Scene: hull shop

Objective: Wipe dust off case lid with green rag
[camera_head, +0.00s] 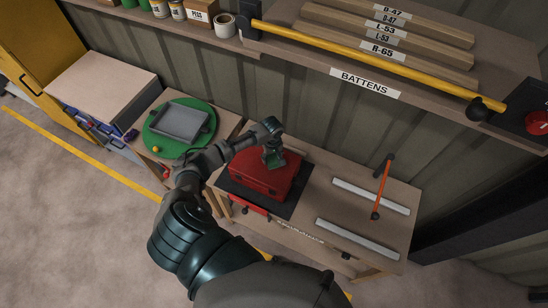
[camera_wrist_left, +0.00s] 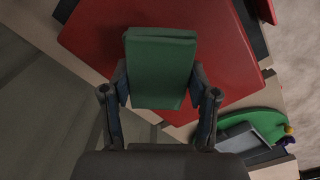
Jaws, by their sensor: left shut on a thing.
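The red case (camera_head: 262,174) sits on a dark mat (camera_head: 229,184) on the workbench. Its red lid (camera_wrist_left: 225,50) fills much of the left wrist view. My left gripper (camera_head: 272,150) is over the back part of the lid, shut on the folded green rag (camera_head: 274,159). The rag (camera_wrist_left: 160,68) shows between both fingers in the left wrist view, over the lid. I cannot tell whether it touches the lid. No dust can be made out on the lid. My right gripper is not in view.
A green round board (camera_head: 150,141) with a grey tray (camera_head: 182,122) stands left of the case. Right of it are two pale strips (camera_head: 358,240) and an orange-handled tool (camera_head: 381,187). A shelf with battens and a yellow bar (camera_head: 370,63) hangs above the bench.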

